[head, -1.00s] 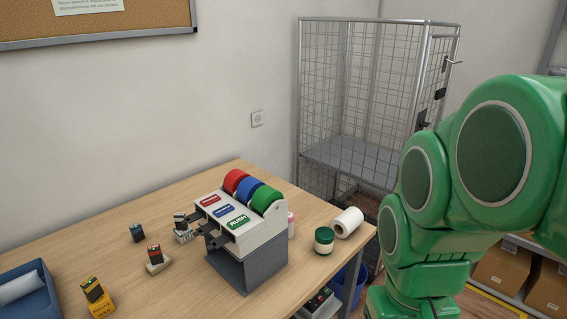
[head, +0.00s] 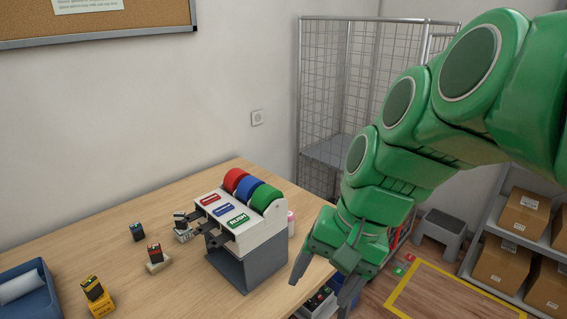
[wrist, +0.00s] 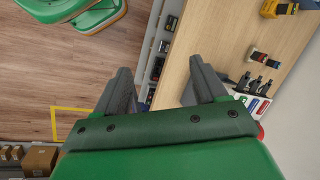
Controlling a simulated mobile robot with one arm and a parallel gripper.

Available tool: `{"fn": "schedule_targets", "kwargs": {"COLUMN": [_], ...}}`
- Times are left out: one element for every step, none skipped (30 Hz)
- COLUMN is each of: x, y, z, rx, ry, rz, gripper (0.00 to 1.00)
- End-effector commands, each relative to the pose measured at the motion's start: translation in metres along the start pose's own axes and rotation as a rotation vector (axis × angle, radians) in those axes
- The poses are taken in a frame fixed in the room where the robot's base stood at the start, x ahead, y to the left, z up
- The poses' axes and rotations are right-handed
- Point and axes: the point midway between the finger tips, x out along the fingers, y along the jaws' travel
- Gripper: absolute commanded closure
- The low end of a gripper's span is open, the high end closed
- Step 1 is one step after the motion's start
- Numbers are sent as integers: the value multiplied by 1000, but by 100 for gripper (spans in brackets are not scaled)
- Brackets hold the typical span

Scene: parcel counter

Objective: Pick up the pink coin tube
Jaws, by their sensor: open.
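The pink coin tube (head: 291,221) stands on the table just right of the tape dispenser in the head view. The dispenser hides part of it, and only a narrow pink and pale strip shows. I cannot make it out in the wrist view. My gripper (head: 321,287) is open and empty, fingers pointing down near the table's right edge, in front and to the right of the tube in the picture. In the wrist view my gripper's fingers (wrist: 160,76) are spread apart, with the table edge between them.
The tape dispenser (head: 245,229) with red, blue and green rolls stands close beside the tube. Several stamps, including one on a yellow block (head: 97,297), and a blue tray (head: 27,292) lie to the left. A wire cage (head: 335,100) stands behind. Bare tabletop (head: 190,275) lies at front.

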Motion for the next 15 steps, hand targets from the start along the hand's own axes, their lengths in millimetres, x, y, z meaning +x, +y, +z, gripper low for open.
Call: {"fn": "schedule_targets", "kwargs": {"x": [2,3,3,4,4,2,1,0,-2,-3,-5,-8,-10,-12,-14], "y": [-14,-24,-38,-48,-57,-69,-78,-86,-96,-104,-110,-118,-124,-128,-134], "z": [-11,-19,-30,-38,-48,-60,-69,-79,-93,-103,-113,-128,-138,-149,-166], "rx": [44,76,124,162,202,258,300,344,405,453,500,566,616,667,739], "ry": [-1,4,6,4,3,5,2,-1,-3,-10,-17,-22,-29,-39,-50], "rz": [-52,-88,-140,-179,-219,-271,-309,-347,-397,-434,-471,-521,-557,-591,-637], "gripper": [29,29,29,29,29,29,29,29,29,29,29,29,29,29,29]}}
